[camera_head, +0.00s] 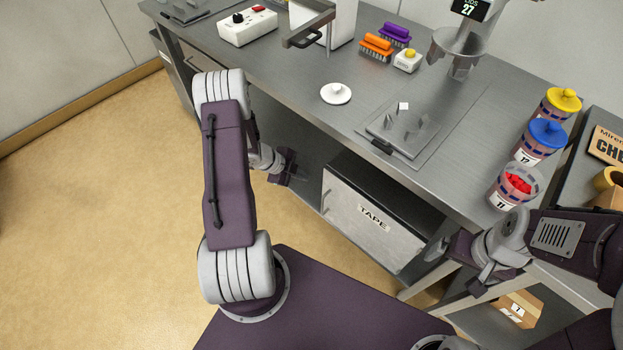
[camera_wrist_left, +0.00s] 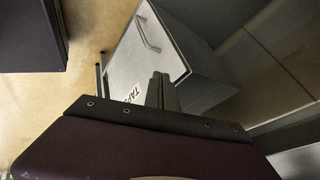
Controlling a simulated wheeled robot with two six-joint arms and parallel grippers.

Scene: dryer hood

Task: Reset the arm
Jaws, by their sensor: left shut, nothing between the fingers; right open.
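My left arm comes in from the left, and its gripper (camera_head: 298,178) hangs beside the front edge of the steel bench (camera_head: 290,115). In the left wrist view the fingers of this gripper (camera_wrist_left: 161,92) are together with nothing between them. Behind them is a grey drawer front labelled TAPE (camera_wrist_left: 155,55), apart from the fingers as far as I can tell. My right gripper (camera_head: 458,267) is open and empty at the right, low in front of the bench, near the lower right of the TAPE drawer (camera_head: 362,215).
On the bench are a white lid-like disc (camera_head: 336,93), a metal plate with upright pieces (camera_head: 405,130), orange (camera_head: 376,47) and purple (camera_head: 395,34) brushes, and a hood funnel (camera_head: 458,45). Jars with yellow (camera_head: 564,99) and blue (camera_head: 547,133) lids and an open jar (camera_head: 515,187) stand right. Floor at left is clear.

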